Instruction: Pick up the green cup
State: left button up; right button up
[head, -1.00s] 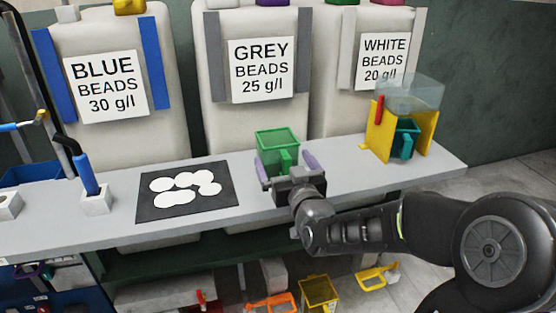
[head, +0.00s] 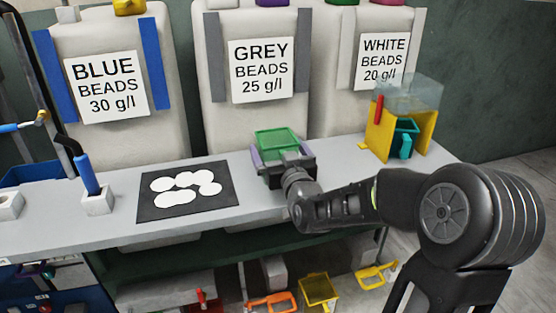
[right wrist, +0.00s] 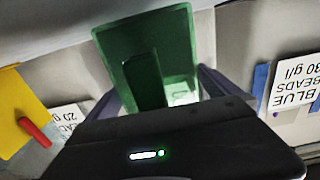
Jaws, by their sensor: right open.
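The green cup (head: 278,138) is a square, open-topped cup on the grey shelf, in front of the grey beads container. In the right wrist view the cup (right wrist: 180,45) shows its open top and its handle (right wrist: 144,80), which points toward my gripper. My right gripper (head: 281,153) is open, with its purple fingers on either side of the cup. The gripper body hides the cup's lower front and handle in the head view. In the right wrist view the gripper (right wrist: 160,88) spans the cup; I cannot tell whether the fingers touch it. My left gripper is not in view.
A yellow stand (head: 379,131) with a teal cup (head: 404,138) is to the right on the shelf (head: 115,220). A dark mat (head: 150,207) with white discs and a blue-handled tool (head: 88,174) are to the left. Large labelled bead containers stand behind.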

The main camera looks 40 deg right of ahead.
jog(key=shift+c, duration=0.6)
jog(key=c, duration=1.2)
